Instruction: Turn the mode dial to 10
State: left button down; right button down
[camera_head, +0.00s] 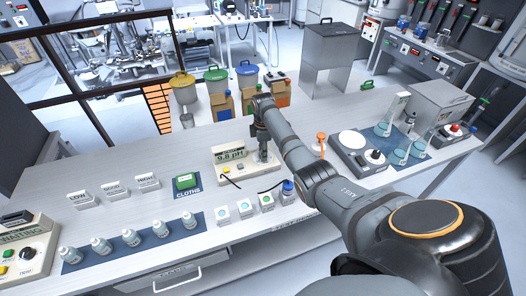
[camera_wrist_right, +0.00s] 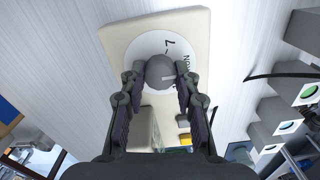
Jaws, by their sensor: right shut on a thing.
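The pH meter (camera_head: 220,171) is a cream box on the bench in the head view, with a green display reading 9.8 pH. My right gripper (camera_head: 263,154) comes down on its right part and covers the dial there. In the right wrist view the mode dial is a round grey knob (camera_wrist_right: 160,72) on a white disc (camera_wrist_right: 150,45). A 7 and partly covered lettering show on the disc; no 10 is readable. A pale line on the knob points toward the lettering. My right gripper (camera_wrist_right: 159,78) is shut on the knob, one finger on each side. My left gripper is not visible.
Small labelled boxes (camera_head: 245,208) stand in front of the meter, with cables nearby. A hotplate (camera_head: 352,143) and glassware stand to the right.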

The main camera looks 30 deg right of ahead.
jog(key=shift+r+m+p, duration=0.2)
jog(key=shift+m+p, duration=1)
jog(key=shift+m, duration=0.1)
jog(key=m+p, duration=0.1)
jog(key=m, duration=0.1)
jog(key=shift+m+p, duration=0.3)
jog(key=shift+p, duration=0.05)
jog(key=m+p, duration=0.1)
jog(key=m, duration=0.2)
jog(key=shift+f+m+p, duration=0.15)
jog(key=shift+m+p, duration=0.6)
jog(key=shift+m, duration=1.15)
jog(key=c, duration=1)
grip_release()
notch_tip(320, 180, up, 12)
